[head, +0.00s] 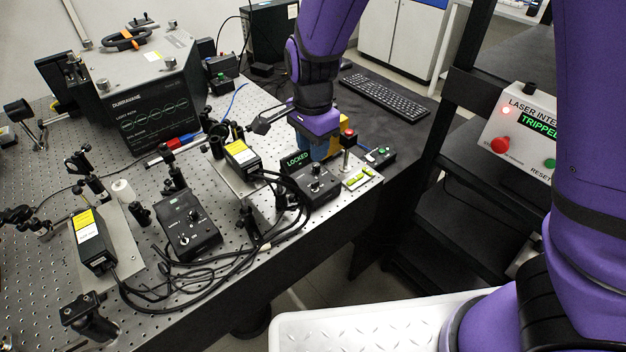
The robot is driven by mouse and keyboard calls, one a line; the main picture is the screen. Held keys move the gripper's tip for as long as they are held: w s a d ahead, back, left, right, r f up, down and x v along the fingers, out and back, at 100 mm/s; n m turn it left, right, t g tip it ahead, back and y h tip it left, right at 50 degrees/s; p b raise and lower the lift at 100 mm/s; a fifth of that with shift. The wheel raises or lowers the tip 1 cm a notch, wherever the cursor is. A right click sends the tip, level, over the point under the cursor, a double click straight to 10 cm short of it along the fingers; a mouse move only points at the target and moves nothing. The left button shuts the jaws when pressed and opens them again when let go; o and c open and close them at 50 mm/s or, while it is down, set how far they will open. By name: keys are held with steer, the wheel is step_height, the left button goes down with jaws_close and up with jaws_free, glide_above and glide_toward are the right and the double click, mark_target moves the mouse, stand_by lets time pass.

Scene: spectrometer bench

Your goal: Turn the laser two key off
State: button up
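Two black laser control boxes with knobs stand on the perforated bench. The right box (311,184) has a lit green display reading LOCKED, with a round key switch or knob (315,186) on its sloped face.
Black laser heads with yellow labels (242,158) (90,240), cables (215,268) and optic mounts crowd the bench. A red-button post (347,140) stands right of the right box. A keyboard (384,95) lies behind. An interlock panel (522,125) reads TRIPPED.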

mark_target(313, 183)
step_height(313, 183, down, 10)
steer(key=shift+f, duration=0.25)
stand_by(0.4)
jaws_close()
